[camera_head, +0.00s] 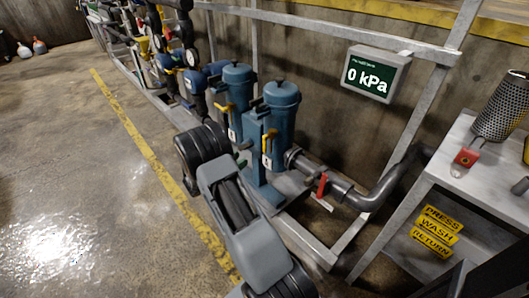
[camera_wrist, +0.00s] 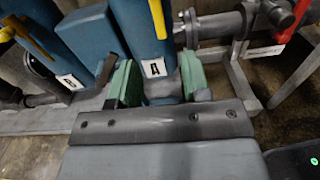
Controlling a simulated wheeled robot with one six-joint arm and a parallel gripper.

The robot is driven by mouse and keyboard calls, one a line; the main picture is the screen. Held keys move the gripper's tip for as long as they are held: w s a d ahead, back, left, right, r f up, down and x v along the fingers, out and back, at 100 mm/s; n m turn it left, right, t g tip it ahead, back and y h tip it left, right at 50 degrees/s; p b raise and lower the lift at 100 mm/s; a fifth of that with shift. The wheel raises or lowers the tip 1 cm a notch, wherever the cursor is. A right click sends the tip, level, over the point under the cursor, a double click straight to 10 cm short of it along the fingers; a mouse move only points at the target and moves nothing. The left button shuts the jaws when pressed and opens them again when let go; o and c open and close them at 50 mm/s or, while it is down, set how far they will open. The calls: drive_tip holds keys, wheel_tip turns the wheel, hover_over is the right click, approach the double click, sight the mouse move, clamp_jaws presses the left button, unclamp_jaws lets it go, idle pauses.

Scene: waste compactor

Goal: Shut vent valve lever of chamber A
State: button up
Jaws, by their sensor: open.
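The chamber labelled A (camera_wrist: 153,68) is a blue canister, the right one of a pair in the head view (camera_head: 282,105). A yellow lever (camera_wrist: 157,18) hangs roughly upright above the A label; it also shows in the head view (camera_head: 268,143). I cannot read whether it is the vent valve lever. My gripper (camera_wrist: 158,80) is open, its green-padded fingers on either side of the A label and below the lever. In the head view my arm hides most of the gripper.
The left canister (camera_head: 238,85) has its own yellow lever (camera_head: 222,108). A red lever (camera_head: 322,185) sits on the pipe at the right. A display (camera_head: 374,74) reads 0 kPa. A grey frame rail surrounds the canisters. The floor at left is clear.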

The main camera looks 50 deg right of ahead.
sight(264, 146)
drive_tip(key=d, duration=0.4)
drive_tip(key=d+b, duration=0.1)
drive_tip(key=d, duration=0.4)
drive_tip(key=d+b, duration=0.1)
drive_tip(key=d, duration=0.3)
drive_tip(key=shift+s+d+f, duration=0.25)
drive_tip(key=shift+s+d, duration=0.1)
drive_tip(key=shift+s, duration=0.05)
clamp_jaws()
